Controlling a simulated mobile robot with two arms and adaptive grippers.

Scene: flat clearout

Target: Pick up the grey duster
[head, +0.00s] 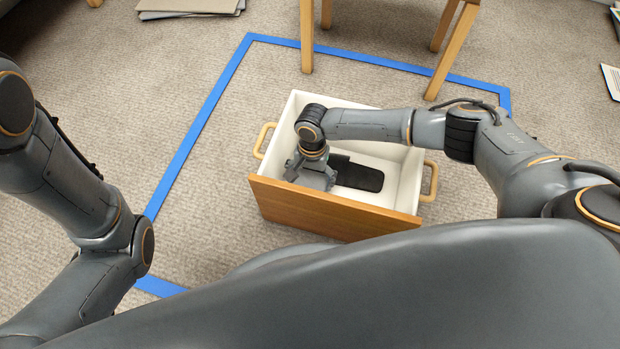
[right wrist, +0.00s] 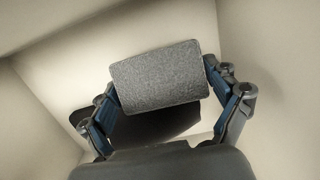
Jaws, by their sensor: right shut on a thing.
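The grey duster (right wrist: 157,77) is a small block with a speckled felt-like face. It sits between the two fingers of my right gripper (right wrist: 160,80) in the right wrist view, touched on both sides. In the head view my right gripper (head: 314,172) reaches down into a white box with a wooden front (head: 330,208), at its left part. The duster is hidden there behind the gripper. The gripper is shut on it, inside the box walls. My left arm shows at the left, but its gripper is out of view.
A flat black thing (head: 358,177) lies on the box floor beside the gripper; it also shows beneath the duster in the right wrist view (right wrist: 165,126). The box has wooden side handles (head: 431,181). Blue tape (head: 203,118) outlines the carpet around it. Wooden furniture legs (head: 307,40) stand behind.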

